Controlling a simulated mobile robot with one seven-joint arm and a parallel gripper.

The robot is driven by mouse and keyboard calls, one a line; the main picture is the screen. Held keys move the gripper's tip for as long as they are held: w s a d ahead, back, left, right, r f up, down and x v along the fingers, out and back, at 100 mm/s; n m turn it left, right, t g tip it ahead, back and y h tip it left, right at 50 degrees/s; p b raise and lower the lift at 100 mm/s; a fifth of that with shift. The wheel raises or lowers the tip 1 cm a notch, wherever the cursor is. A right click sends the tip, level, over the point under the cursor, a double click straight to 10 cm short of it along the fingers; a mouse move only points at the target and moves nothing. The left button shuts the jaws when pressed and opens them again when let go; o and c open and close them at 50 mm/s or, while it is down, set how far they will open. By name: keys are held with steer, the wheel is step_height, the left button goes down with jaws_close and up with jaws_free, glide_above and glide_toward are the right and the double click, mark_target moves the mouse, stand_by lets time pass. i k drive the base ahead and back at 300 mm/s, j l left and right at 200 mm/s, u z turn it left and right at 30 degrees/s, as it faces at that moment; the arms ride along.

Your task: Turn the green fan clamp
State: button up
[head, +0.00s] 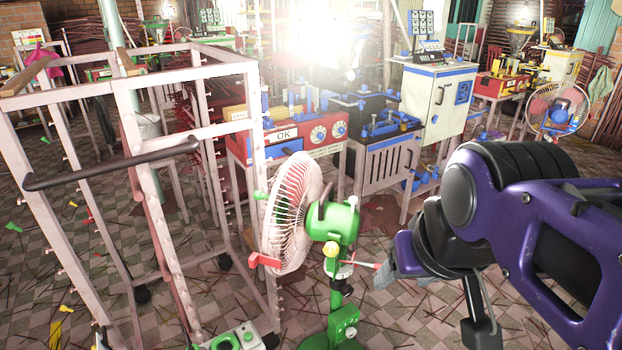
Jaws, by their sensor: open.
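A fan (292,212) with a white round cage and a green motor housing stands on a green post and base in the middle of the head view. A light green clamp piece (331,250) shows on its neck, just below the motor. A thin rod with a red end sticks out from the neck toward my gripper. My gripper (386,274) is just right of the fan neck, with its grey fingertips close to the red end. I cannot tell whether they touch it. The jaws are open, and the gap between them is mostly hidden.
A white metal rack (165,225) with a dark bar stands left of the fan. Behind it are a red machine (290,138) and a white cabinet (438,98). Another fan (558,108) stands at the back right. Thin sticks litter the checkered floor (410,320).

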mark_target(347, 290)
steer(key=i+l, duration=0.1)
steer(key=i, duration=0.25)
steer(key=l+u, duration=0.15)
steer(key=u, duration=0.2)
steer(key=l+u, duration=0.2)
steer(key=u, duration=0.15)
steer(key=i+l, duration=0.1)
steer(key=l, duration=0.25)
steer(key=l+z, duration=0.2)
steer(key=j+u, duration=0.15)
